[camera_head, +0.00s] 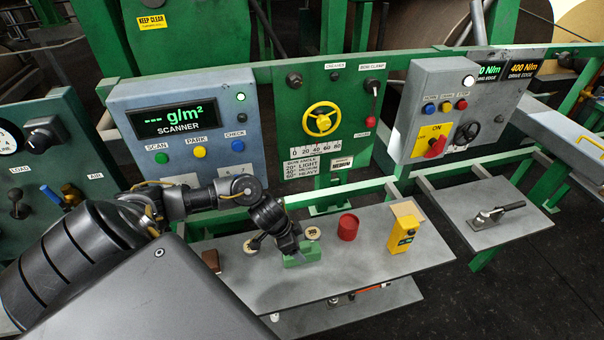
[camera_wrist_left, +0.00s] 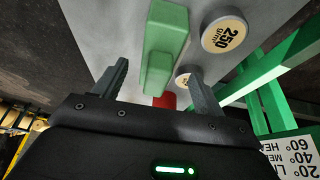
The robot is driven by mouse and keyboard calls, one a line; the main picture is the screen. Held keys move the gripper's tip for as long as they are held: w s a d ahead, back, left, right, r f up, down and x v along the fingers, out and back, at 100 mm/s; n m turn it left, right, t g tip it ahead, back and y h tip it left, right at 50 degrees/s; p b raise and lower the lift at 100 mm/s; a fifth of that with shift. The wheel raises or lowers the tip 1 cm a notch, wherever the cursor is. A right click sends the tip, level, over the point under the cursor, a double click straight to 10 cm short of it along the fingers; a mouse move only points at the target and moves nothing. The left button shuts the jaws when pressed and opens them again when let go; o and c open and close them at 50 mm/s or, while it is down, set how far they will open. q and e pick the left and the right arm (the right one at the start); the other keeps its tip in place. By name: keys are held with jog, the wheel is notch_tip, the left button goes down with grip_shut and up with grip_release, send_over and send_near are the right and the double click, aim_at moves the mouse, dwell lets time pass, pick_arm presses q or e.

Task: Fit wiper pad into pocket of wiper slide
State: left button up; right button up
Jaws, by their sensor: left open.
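A green stepped block (camera_head: 304,257) lies on the grey bench, and it fills the middle of the left wrist view (camera_wrist_left: 165,35). I cannot tell whether it is the wiper slide or the wiper pad, and no pocket shows clearly. A small brown block (camera_head: 211,260) lies at the left of the bench; I cannot tell what part it is. My left gripper (camera_head: 293,250) points down at the green block. In the left wrist view its two fingers (camera_wrist_left: 159,72) are apart, with the near end of the green block between them in the picture. My right gripper is not in view.
Round weights (camera_wrist_left: 224,32) lie beside the green block. A red cylinder (camera_head: 348,227) and a yellow device (camera_head: 402,233) stand to its right on the bench (camera_head: 370,266). A side table (camera_head: 470,232) holds a clamp-like tool (camera_head: 495,214). Control panels stand behind.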

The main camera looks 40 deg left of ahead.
aim_at(302, 251)
pick_arm(q)
jog(key=shift+f, duration=0.2)
jog(key=x, duration=0.5)
jog(key=shift+s+p, duration=0.1)
jog(key=shift+p, duration=0.2)
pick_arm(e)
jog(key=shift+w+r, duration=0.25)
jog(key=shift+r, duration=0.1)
pick_arm(q)
jog(key=c, duration=1.3)
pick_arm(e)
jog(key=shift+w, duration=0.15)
